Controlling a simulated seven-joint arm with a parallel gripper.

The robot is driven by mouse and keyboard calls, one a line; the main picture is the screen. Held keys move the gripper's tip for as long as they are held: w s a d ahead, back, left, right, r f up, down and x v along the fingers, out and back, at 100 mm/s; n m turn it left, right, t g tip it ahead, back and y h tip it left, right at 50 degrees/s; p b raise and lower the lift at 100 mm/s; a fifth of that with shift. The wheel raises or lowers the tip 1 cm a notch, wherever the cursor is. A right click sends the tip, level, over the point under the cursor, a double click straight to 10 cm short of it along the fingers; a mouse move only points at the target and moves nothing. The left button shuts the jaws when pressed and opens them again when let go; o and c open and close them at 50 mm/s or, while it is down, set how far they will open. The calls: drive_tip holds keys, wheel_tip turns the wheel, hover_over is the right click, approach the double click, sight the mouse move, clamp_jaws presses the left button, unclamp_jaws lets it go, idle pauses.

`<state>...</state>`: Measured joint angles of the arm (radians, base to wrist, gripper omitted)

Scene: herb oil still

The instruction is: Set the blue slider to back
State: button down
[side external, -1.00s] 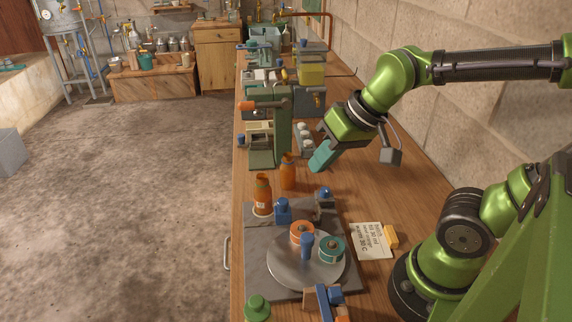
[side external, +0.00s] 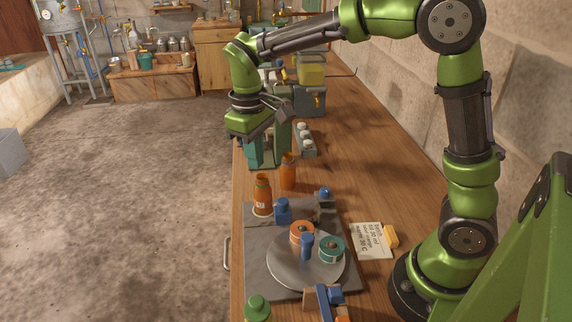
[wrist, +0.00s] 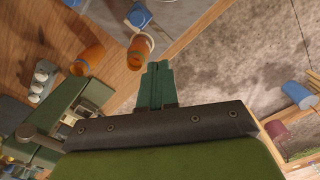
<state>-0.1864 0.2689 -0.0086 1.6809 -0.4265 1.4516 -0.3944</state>
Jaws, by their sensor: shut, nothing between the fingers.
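Several blue parts show, and I cannot tell for sure which is the blue slider. A blue knob (side external: 282,208) stands on the grey base near the orange bottles, and another blue knob (side external: 326,192) sits on a small block to its right. A blue lever (side external: 326,298) is at the front. My gripper (side external: 262,160) points down beside the green press, over the bench's left edge, and covers the press's lower left part. Its teal fingers are together and empty; in the wrist view the fingertips (wrist: 158,67) sit close to an orange bottle (wrist: 139,50).
Two orange bottles (side external: 288,172) (side external: 263,194) stand in front of my gripper. A round plate (side external: 275,268) holds orange and teal pots. A row of white-topped pieces (side external: 305,140) is right of the press.

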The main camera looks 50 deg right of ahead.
sight(282, 208)
drive_tip(key=w+a+f+n+g+h, duration=0.1)
drive_tip(key=w+a+n+g+h, duration=0.1)
drive_tip(key=w+n+g, duration=0.3)
drive_tip(key=s+d+f, duration=0.2)
drive_tip(key=s+f, duration=0.1)
drive_tip(key=f, duration=0.1)
drive_tip(key=s+d+f+t, duration=0.1)
drive_tip(key=s+f, duration=0.2)
drive_tip(key=f, duration=0.2)
drive_tip(key=shift+d+f+m+t, duration=0.3)
drive_tip(key=shift+d+m, duration=0.1)
drive_tip(key=s+d, duration=0.4)
idle(0.4)
drive_tip(key=shift+w, duration=0.1)
